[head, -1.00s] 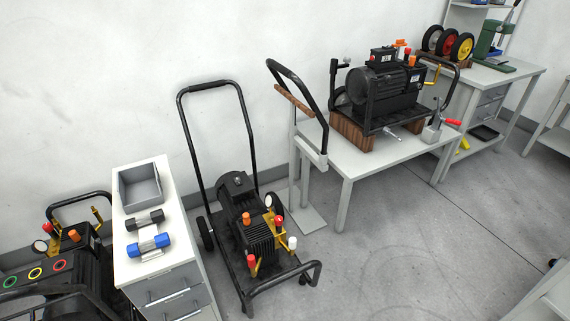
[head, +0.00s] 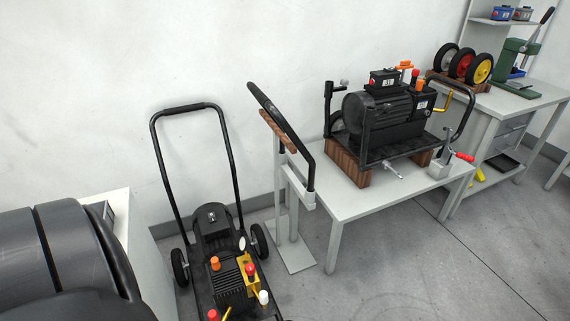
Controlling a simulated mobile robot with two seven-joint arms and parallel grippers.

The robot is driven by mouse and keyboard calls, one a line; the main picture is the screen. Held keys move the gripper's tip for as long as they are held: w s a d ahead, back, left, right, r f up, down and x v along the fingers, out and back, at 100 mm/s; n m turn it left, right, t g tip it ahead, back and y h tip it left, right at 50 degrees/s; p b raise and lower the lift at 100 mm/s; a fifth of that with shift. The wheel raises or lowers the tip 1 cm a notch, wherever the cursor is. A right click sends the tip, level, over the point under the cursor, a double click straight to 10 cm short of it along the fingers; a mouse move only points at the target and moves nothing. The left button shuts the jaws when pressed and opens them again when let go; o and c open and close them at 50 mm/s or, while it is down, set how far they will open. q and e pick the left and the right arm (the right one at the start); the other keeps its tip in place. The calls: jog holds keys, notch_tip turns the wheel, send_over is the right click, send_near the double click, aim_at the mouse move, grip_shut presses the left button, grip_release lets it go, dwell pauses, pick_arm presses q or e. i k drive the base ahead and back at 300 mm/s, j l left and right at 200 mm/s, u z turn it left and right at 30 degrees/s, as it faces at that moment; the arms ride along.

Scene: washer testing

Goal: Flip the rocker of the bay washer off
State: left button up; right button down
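Two black pressure washers are in the head view, and I cannot tell which is the bay washer. One washer (head: 225,270) stands on the floor on wheels, with a tall handle and orange, red and white knobs; its front is cut off by the lower edge. The other washer (head: 385,120) sits on wooden blocks on a grey table, with a black labelled box (head: 383,79) on top. No rocker can be made out clearly on either, nor its position. Neither of my grippers is in view; a dark grey link of my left arm fills the lower left.
The grey table (head: 335,205) bears a small clamp with a red handle (head: 464,157). A stand with a black hooped handle (head: 282,130) is between the washers. A white cabinet (head: 150,270) is partly hidden by my arm. Floor right of the table's front leg is clear.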

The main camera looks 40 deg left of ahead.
aim_at(211, 216)
jog(key=i+l+u, duration=0.25)
jog(key=i, duration=0.3)
jog(key=i+l+u, duration=0.2)
jog(key=i, duration=0.3)
jog(key=i+u, duration=0.1)
jog(key=u, duration=0.35)
jog(key=i+l+u, duration=0.1)
jog(key=u, duration=0.35)
jog(key=i+l+u, duration=0.1)
jog(key=u, duration=0.3)
jog(key=i+l+u, duration=0.1)
jog(key=u, duration=0.35)
jog(key=i+u, duration=0.1)
jog(key=u, duration=0.35)
jog(key=i+l+u, duration=0.1)
jog(key=u, duration=0.35)
jog(key=l+u, duration=0.2)
jog(key=u, duration=0.2)
jog(key=i+l+u, duration=0.15)
jog(key=u, duration=0.3)
jog(key=i+l+u, duration=0.1)
jog(key=l+u, duration=0.25)
jog(key=i+l+u, duration=0.1)
jog(key=l+u, duration=0.15)
jog(key=u, duration=0.15)
